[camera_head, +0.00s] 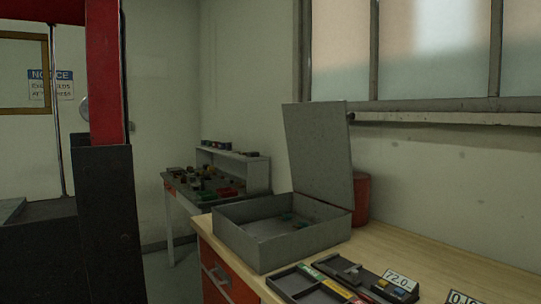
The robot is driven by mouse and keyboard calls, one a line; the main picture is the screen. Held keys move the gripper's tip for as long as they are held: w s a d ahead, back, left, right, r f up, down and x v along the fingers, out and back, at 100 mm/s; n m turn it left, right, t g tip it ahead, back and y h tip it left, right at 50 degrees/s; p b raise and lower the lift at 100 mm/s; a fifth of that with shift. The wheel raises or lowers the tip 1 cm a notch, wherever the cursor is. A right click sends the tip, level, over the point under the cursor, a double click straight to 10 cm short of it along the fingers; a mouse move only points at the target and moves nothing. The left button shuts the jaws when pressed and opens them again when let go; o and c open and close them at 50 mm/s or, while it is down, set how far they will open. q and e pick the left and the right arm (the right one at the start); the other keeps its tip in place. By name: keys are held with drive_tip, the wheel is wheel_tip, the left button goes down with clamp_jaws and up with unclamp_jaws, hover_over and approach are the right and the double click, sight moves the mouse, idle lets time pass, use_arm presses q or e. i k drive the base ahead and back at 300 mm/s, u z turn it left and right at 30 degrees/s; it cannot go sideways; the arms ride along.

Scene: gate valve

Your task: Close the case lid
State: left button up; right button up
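A grey metal case (270,249) stands on the wooden workbench (440,258) in the head view. Its lid (318,152) is open and stands up nearly vertical, leaning slightly back, along the case's right rear side. A few small green and dark items lie inside the case near its back. Neither of my grippers shows in this view.
A dark tray (298,282) with several small parts and number cards lies in front of the case. A red cylinder (361,199) stands behind the lid. A second bench (205,188) with a shelf is further back. A red and black post (108,150) rises at left.

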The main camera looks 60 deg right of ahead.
sight(317, 134)
drive_tip(key=u, duration=0.55)
drive_tip(key=i, duration=0.75)
drive_tip(key=z, duration=0.15)
drive_tip(key=k, duration=0.75)
drive_tip(key=z, duration=1.7)
drive_tip(key=i, duration=0.45)
drive_tip(key=z, duration=0.05)
